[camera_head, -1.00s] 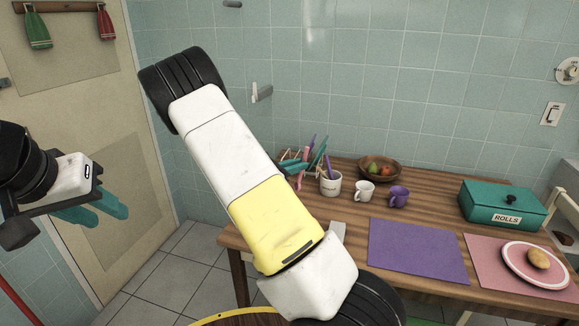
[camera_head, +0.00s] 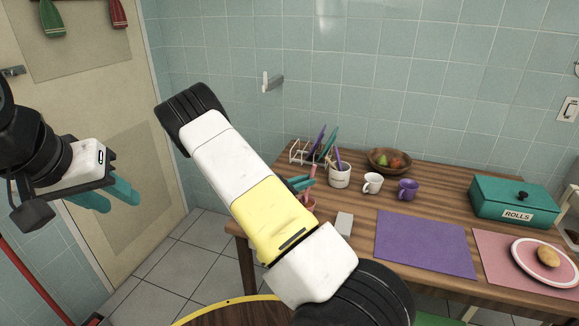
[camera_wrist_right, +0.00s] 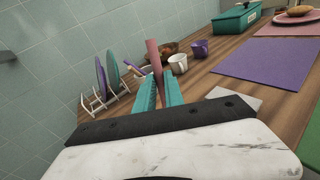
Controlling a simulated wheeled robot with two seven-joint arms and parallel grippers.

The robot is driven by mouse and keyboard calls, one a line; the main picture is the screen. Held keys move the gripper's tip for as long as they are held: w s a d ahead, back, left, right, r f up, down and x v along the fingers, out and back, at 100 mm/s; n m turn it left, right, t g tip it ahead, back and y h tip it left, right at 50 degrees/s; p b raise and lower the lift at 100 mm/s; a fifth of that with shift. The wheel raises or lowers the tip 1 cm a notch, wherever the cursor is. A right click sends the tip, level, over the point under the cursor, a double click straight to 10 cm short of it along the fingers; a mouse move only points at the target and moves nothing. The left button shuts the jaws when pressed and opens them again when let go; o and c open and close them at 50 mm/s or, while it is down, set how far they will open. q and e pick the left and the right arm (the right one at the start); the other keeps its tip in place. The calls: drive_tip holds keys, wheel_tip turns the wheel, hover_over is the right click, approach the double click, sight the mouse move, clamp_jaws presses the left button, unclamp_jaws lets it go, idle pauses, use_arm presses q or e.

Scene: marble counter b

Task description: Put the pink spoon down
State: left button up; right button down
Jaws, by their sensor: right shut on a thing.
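The pink spoon (camera_wrist_right: 153,57) stands nearly upright between the teal fingers of my right gripper (camera_wrist_right: 160,92) in the right wrist view. My right gripper (camera_head: 301,184) is shut on it, over the left end of the wooden table. In the head view, pink parts of the spoon (camera_head: 312,171) show beside the fingers; its lower end is partly hidden by my arm, so I cannot tell whether it touches the table. My left gripper (camera_head: 108,194) is empty, well left of the table in front of the door, and its fingers look apart.
Behind the spoon stand a dish rack (camera_head: 297,152) with plates, a white crock (camera_head: 340,177), a fruit bowl (camera_head: 389,162), a white mug (camera_head: 373,183) and a purple mug (camera_head: 407,190). A grey slab (camera_head: 344,222) and purple mat (camera_head: 425,245) lie right. Bare wood (camera_head: 360,213) lies between.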

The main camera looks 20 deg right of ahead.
sight(307, 190)
drive_tip(key=shift+f, duration=2.05)
drive_tip(key=c, duration=1.3)
unclamp_jaws()
drive_tip(key=shift+c, duration=0.2)
drive_tip(key=f+v, duration=0.1)
drive_tip(key=v, duration=0.9)
